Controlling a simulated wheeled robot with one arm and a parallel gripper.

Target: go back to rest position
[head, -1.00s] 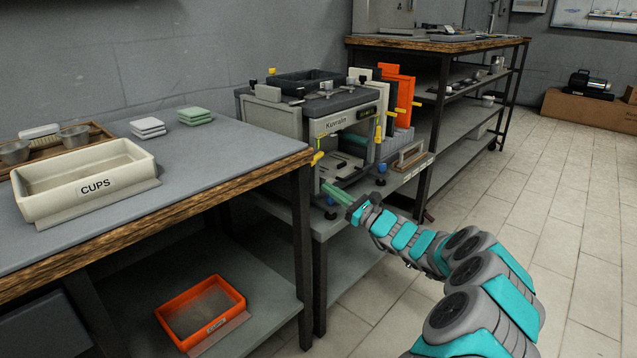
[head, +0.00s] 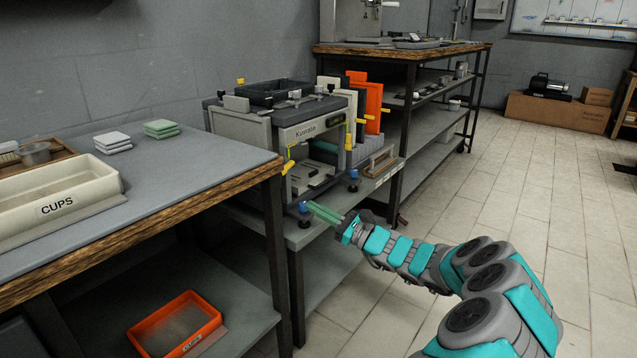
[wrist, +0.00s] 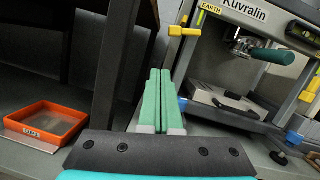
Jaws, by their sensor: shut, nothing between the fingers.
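My gripper (head: 327,216) is shut and empty, its green fingers side by side. In the head view it is in front of the grey Kuvralin machine (head: 262,133), near its lower front edge and a blue foot. The closed fingers also show in the wrist view (wrist: 158,100), pointing away past the table leg, with the machine's open bay to their right. I see nothing between the fingers. The arm reaches from the lower right of the head view.
A work table with a CUPS bin (head: 60,200) stands at left. An orange tray (head: 176,325) sits on its lower shelf and shows in the wrist view. A shelved bench (head: 415,52) stands behind the machine. The tiled floor (head: 530,170) at right is clear.

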